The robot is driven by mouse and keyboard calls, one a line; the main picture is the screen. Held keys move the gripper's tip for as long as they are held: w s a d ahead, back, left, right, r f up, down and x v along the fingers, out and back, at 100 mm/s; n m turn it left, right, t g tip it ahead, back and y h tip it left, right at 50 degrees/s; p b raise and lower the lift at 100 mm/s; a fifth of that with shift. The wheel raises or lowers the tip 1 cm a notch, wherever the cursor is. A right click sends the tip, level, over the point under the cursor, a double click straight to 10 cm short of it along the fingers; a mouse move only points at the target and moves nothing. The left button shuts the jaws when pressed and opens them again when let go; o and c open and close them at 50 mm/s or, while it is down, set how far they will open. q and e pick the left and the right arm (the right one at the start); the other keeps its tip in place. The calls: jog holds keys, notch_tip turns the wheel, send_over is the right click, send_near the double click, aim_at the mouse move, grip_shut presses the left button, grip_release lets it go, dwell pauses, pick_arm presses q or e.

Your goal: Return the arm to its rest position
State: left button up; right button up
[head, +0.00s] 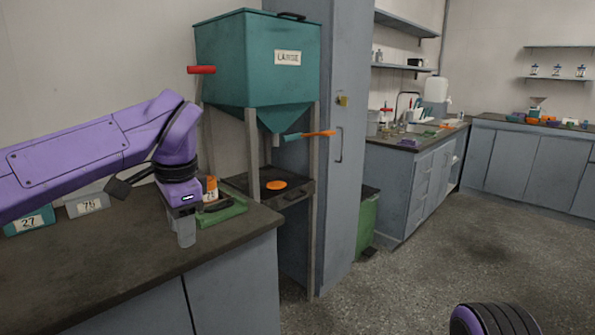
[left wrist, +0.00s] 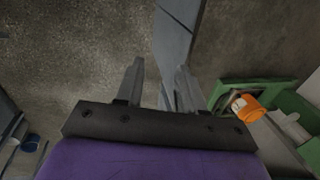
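My left arm reaches in from the left in the head view, bent at the elbow. Its gripper (head: 185,236) points down near the counter's front right corner, beside a green item. In the left wrist view the two fingers of the left gripper (left wrist: 160,68) stand apart, with nothing held between them. The counter's edge and the floor show beyond them. My right gripper is not in view; only a dark rounded part with purple, apparently my right arm, shows at the bottom right.
A green device (head: 222,213) and an orange-and-white container (head: 210,187) stand close to the left gripper. Labelled boxes (head: 30,222) sit behind my arm. A teal hopper (head: 258,62) on a stand, with an orange-handled valve (head: 318,133), is beyond. Open floor (head: 430,265) lies right.

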pick_arm(q)
jog(key=w+a+f+m+t+y+p, duration=0.1)
jog(key=w+a+f+m+t+y, duration=0.2)
jog(key=m, duration=0.6)
jog(key=w+f+m+t+y, duration=0.2)
jog(key=w+f+m, duration=0.25)
jog(key=m, duration=0.45)
jog(key=s+d+f+m+t+h+p, duration=0.1)
jog(key=s+f+m+t+p, duration=0.25)
jog(key=f+m, duration=1.7)
jog(key=s+f+m+g+h+p, duration=0.2)
jog(key=s+f+m+p, duration=0.1)
jog(key=s+f+m, duration=0.75)
jog(key=s+a+f+m+g+p, duration=0.1)
jog(key=s+a+m+g+p, duration=0.1)
jog(key=s, duration=1)
jog(key=s+a+f+m+g+p, duration=0.1)
jog(key=s+a+m+g, duration=0.2)
jog(key=s, duration=0.9)
jog(key=a+m, duration=0.1)
jog(key=a, duration=0.1)
jog(key=shift+s+a+f+p, duration=0.15)
jog(key=shift+a+f+p, duration=0.2)
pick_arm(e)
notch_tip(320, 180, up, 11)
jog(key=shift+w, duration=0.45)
